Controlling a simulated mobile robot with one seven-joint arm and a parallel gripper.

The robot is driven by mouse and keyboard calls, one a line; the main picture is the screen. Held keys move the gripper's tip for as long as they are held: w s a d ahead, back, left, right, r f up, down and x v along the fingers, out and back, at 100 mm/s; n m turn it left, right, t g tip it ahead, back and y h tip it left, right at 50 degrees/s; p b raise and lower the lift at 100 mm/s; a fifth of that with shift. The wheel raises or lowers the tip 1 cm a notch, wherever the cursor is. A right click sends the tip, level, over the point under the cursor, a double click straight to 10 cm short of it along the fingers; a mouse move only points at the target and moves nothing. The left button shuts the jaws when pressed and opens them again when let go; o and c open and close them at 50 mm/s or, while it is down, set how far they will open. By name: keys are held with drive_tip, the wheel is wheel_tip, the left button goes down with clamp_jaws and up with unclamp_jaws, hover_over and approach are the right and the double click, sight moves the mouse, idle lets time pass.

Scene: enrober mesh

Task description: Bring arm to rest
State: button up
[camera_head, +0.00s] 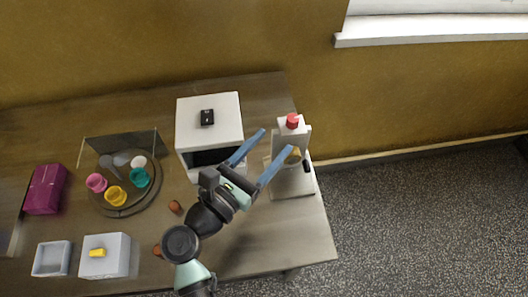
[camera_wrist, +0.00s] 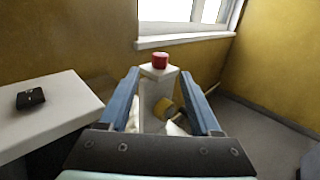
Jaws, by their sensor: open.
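My gripper (camera_head: 264,146) is open, with its two blue fingers spread apart and nothing between them that it grips. In the head view it hangs above the table's right part, just left of a white machine with a red knob (camera_head: 291,121). In the wrist view my gripper (camera_wrist: 166,98) points toward this machine, whose red knob (camera_wrist: 160,61) and yellow part (camera_wrist: 163,108) show between the fingers. I cannot tell from these views whether the fingers touch the machine.
A white box-shaped appliance (camera_head: 209,108) with a dark front opening stands left of my gripper. A round tray (camera_head: 124,209) with coloured cups, a magenta box (camera_head: 45,189), a grey bin (camera_head: 51,258) and a white block (camera_head: 106,256) are farther left. Floor lies right of the table (camera_head: 312,235).

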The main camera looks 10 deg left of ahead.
drive_tip(key=shift+s+a, duration=0.35)
drive_tip(key=shift+s, duration=0.3)
drive_tip(key=shift+w+r, duration=0.1)
